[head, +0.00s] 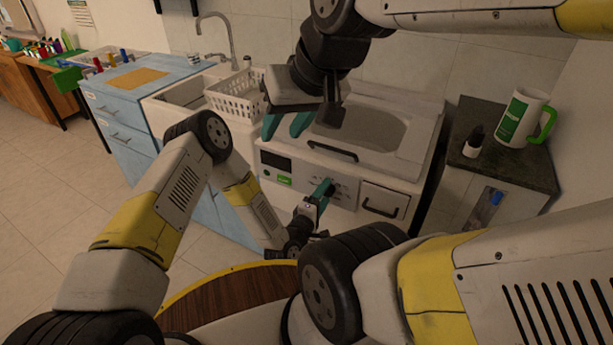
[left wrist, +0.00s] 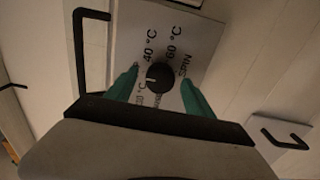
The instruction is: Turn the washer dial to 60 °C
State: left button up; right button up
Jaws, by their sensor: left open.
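The washer (head: 300,172) stands against the wall, its control panel facing me. In the left wrist view the black round dial (left wrist: 159,77) sits on the label plate (left wrist: 195,40). Its small white mark points left, between the 40 °C label and a lower-left label only partly readable. The 60 °C label is above the dial, slightly right; SPIN is at its right. My left gripper (left wrist: 159,92) is open, with one teal finger on each side of the dial and visible gaps. In the head view it (head: 325,189) hides the dial. My right gripper (head: 286,125) is open and empty above the washer's front.
A dark counter (head: 510,165) with a mug (head: 520,118) and small bottle (head: 473,142) stands right. A white basket (head: 236,95) is by the sink.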

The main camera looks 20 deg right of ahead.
pick_arm(q)
grip_shut()
jog(key=shift+m, duration=0.4)
jog(key=m, duration=1.4)
jog(key=shift+f, duration=0.1)
jog(key=shift+m, duration=2.5)
